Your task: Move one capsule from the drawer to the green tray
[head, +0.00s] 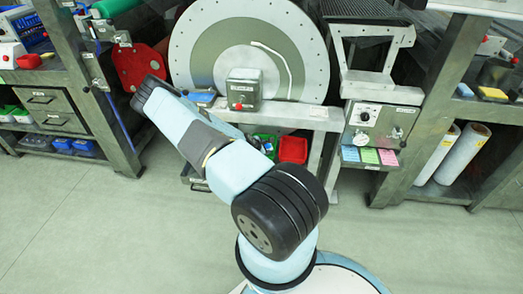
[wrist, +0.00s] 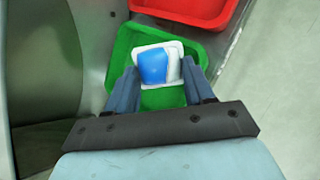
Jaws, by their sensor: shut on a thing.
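In the wrist view my gripper (wrist: 158,88) is shut on a capsule (wrist: 153,66), a small white-edged piece with a blue face. The capsule sits between the two blue-grey fingers. Directly behind it in the picture is the green tray (wrist: 126,40). I cannot tell whether the capsule touches the tray or is held above it. I cannot make out the drawer with certainty.
A red tray (wrist: 185,10) stands beside the green one and shows in the head view too (head: 293,150). The large round drum (head: 300,50) rises behind the trays. A grey control box (head: 244,90) is in front of it. Shelving stands on both sides; the front floor is clear.

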